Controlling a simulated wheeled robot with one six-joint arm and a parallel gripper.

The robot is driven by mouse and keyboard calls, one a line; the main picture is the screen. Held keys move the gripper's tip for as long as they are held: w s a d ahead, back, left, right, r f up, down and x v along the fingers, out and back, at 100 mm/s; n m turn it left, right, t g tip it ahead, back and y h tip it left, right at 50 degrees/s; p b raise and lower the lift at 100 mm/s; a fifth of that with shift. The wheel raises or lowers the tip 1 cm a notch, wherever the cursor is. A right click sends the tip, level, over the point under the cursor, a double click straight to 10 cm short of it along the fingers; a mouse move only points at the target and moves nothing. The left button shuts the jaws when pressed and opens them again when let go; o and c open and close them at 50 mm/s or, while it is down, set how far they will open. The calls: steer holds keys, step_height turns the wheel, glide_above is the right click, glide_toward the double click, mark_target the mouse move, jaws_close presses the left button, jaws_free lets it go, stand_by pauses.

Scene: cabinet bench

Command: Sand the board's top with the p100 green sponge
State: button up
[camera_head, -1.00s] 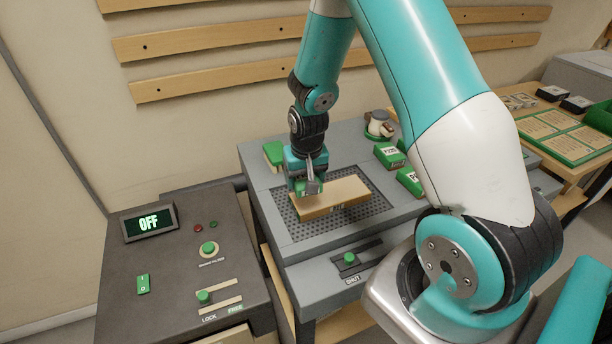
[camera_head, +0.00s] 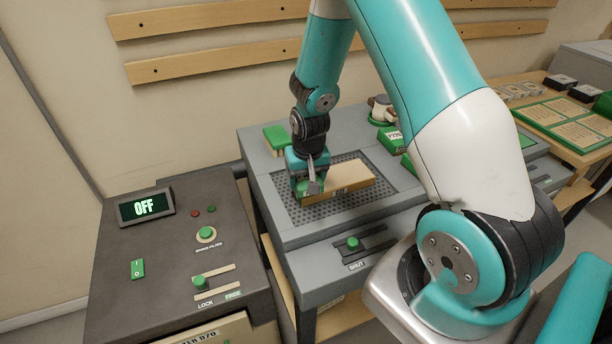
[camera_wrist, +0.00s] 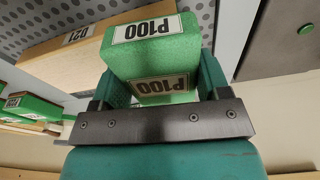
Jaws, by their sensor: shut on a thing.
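The green P100 sponge (camera_wrist: 155,50) is held between the fingers of my gripper (camera_wrist: 155,95), and its P100 labels show in the wrist view. In the head view my gripper (camera_head: 312,182) is at the left end of the wooden board (camera_head: 345,182), with the sponge mostly hidden behind it. The board lies on the perforated grey plate (camera_head: 300,216) of the bench. In the wrist view the board (camera_wrist: 62,45), marked D21, shows behind and left of the sponge. I cannot tell whether the sponge touches the board.
A green block (camera_head: 277,136) lies at the bench's back left. A green P220 sponge (camera_head: 390,140) and a round tool (camera_head: 380,108) are on the right. The dark console (camera_head: 180,250) at left has a display reading OFF (camera_head: 145,206). A slider marked SHUT (camera_head: 352,243) is in front.

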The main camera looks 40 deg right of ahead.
mark_target(327, 183)
steer(key=shift+f+b, duration=0.75)
steer(key=shift+f, duration=0.25)
stand_by(0.3)
